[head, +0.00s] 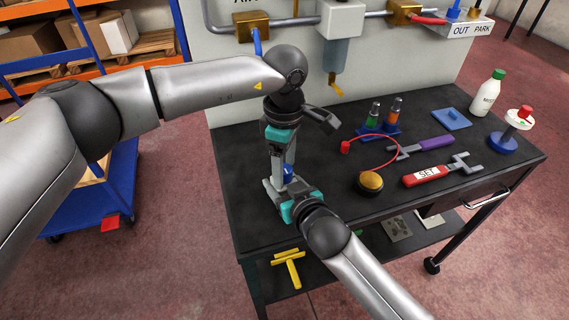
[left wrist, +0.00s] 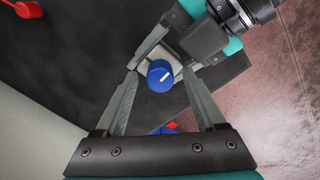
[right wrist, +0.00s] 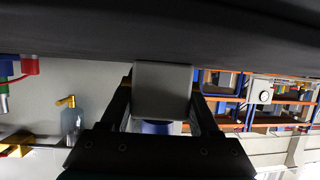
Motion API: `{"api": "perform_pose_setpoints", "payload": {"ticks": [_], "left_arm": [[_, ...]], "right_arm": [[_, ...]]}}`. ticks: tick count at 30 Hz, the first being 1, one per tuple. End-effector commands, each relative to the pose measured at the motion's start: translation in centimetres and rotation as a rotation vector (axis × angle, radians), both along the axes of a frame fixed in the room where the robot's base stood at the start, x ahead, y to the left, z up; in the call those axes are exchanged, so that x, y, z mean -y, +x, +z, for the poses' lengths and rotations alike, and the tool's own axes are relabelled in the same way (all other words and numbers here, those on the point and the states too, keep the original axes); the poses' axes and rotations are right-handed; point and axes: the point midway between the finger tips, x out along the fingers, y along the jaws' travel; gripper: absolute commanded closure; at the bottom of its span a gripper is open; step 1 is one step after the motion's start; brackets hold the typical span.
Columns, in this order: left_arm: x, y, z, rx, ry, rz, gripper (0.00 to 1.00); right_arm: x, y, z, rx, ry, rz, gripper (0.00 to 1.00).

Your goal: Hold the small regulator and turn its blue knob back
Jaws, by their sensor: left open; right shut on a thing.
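The small regulator is a grey block (right wrist: 162,88) with a round blue knob (left wrist: 160,76) that carries a white mark. In the head view the knob (head: 289,173) is partly hidden by my grippers. My right gripper (head: 277,187) is shut on the grey body near the table's left front corner; its fingers also show either side of the block in the right wrist view. My left gripper (head: 281,165) points down from above. In the left wrist view its open fingers (left wrist: 160,72) stand either side of the knob, with gaps visible.
On the black table (head: 330,215) lie a yellow-topped button (head: 371,181) with a red cable, a red SET wrench (head: 425,176), a purple-handled tool (head: 436,143) and a blue holder with bottles (head: 380,128). A white bottle (head: 487,92) stands far right. A grey panel rises behind.

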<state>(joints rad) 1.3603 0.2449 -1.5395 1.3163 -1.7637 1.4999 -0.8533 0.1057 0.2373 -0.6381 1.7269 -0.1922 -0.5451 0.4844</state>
Motion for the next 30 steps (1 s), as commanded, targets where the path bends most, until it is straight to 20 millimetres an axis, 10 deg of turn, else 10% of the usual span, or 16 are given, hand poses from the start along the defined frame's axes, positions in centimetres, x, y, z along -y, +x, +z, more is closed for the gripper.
{"api": "perform_pose_setpoints", "payload": {"ticks": [18, 30], "left_arm": [[0.0, 0.0, 10.2, 0.004, -0.001, 0.0, 0.28], [0.0, 0.0, 12.0, 0.0, 0.0, 0.0, 0.28]], "right_arm": [[0.0, 0.0, -0.1, -0.003, -0.002, -0.001, 1.0], [0.0, 0.0, -0.1, -0.003, -0.001, 0.0, 1.0]]}}
